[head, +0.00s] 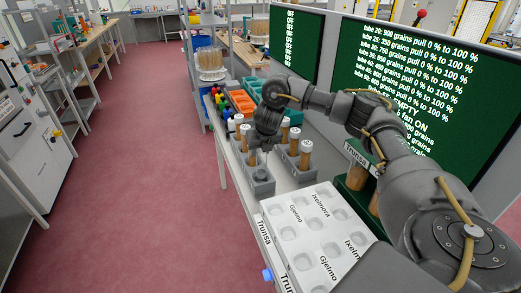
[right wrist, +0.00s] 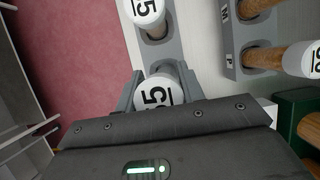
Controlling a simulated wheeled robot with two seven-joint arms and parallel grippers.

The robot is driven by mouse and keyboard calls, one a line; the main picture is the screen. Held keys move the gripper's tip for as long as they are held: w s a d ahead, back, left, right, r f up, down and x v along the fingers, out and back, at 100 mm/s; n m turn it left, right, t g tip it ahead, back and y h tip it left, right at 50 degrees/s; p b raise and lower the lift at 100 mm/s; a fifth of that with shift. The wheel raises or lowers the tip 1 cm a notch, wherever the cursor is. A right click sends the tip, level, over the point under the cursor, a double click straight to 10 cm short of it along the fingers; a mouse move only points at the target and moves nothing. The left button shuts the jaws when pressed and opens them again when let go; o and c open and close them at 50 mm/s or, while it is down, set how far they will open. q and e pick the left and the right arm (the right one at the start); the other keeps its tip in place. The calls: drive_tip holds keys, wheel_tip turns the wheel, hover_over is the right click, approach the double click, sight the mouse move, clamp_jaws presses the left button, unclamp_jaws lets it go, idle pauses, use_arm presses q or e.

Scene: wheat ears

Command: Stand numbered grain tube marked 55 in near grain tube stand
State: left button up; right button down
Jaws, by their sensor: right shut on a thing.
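My right gripper (right wrist: 162,88) is shut on a grain tube with a white cap (right wrist: 157,96). The cap shows a black 5, and the rest of its number is hidden by my gripper. In the head view my right gripper (head: 257,147) is over the row of the near grey tube stand (head: 262,187), whose front end shows an empty socket. The wrist view shows another white-capped tube (right wrist: 147,10), its visible digit also a 5, in a grey stand (right wrist: 163,52). The held tube's lower end is hidden. My left gripper is out of view.
A second grey stand (head: 284,158) with several brown, white-capped tubes (head: 305,153) is just to the right. A white tray with round-cornered pockets (head: 300,205) lies in front. Orange and teal bins (head: 241,101) stand behind. Green text screens line the right side.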

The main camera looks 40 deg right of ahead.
drive_tip(key=shift+f+b, duration=1.35)
drive_tip(key=shift+f, duration=0.85)
drive_tip(key=c, duration=0.8)
unclamp_jaws()
drive_tip(key=shift+r, duration=0.1)
drive_tip(key=shift+s+r, duration=0.1)
drive_tip(key=shift+r, duration=0.25)
drive_tip(key=p+v, duration=0.2)
drive_tip(key=v, duration=0.8)
drive_tip(key=shift+a, duration=0.15)
drive_tip(key=shift+s, duration=0.1)
